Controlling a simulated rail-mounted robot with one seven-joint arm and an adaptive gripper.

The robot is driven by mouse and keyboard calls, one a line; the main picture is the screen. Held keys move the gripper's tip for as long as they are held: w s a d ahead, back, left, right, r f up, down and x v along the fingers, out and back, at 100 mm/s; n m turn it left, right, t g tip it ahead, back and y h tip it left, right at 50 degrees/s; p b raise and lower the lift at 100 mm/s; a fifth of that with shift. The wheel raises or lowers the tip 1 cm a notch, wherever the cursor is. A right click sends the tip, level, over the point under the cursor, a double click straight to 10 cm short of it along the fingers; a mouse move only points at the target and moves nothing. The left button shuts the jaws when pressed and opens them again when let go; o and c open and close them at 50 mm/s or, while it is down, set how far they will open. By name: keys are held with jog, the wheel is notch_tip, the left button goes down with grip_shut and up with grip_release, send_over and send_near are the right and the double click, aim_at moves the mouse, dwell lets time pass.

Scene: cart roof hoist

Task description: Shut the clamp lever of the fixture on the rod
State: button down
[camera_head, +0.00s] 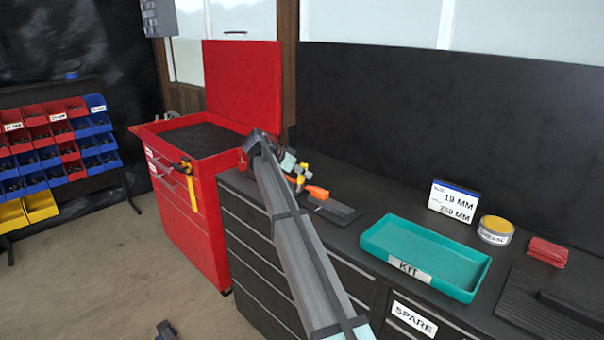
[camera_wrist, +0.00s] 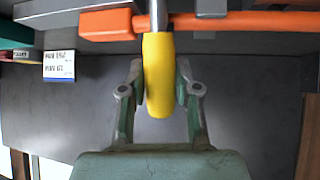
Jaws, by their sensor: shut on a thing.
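The fixture has a dark grey base (camera_head: 335,209) on the worktop, with an orange part (camera_head: 316,192) and a yellow lever (camera_head: 301,170) showing above it. My gripper (camera_head: 293,170) is at the lever, partly hidden by my arm. In the wrist view, my gripper (camera_wrist: 161,88) is shut on the yellow lever (camera_wrist: 157,60), one finger on each side. A grey metal stem (camera_wrist: 158,14) meets the lever's upper end. An orange block (camera_wrist: 107,24) and a longer orange bar (camera_wrist: 250,21) lie to either side. I cannot tell which part is the rod.
A teal kit tray (camera_head: 380,243) stands right of the fixture on the worktop. Behind it are a white sign (camera_head: 453,201), a yellow-lidded tin (camera_head: 495,230) and a red stack (camera_head: 547,251). A red tool cart (camera_head: 187,225) with its lid raised stands at the left.

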jog(key=c, duration=0.8)
grip_release()
jog(key=shift+w+d, duration=0.1)
jog(key=shift+d, duration=0.05)
jog(key=v, duration=1.2)
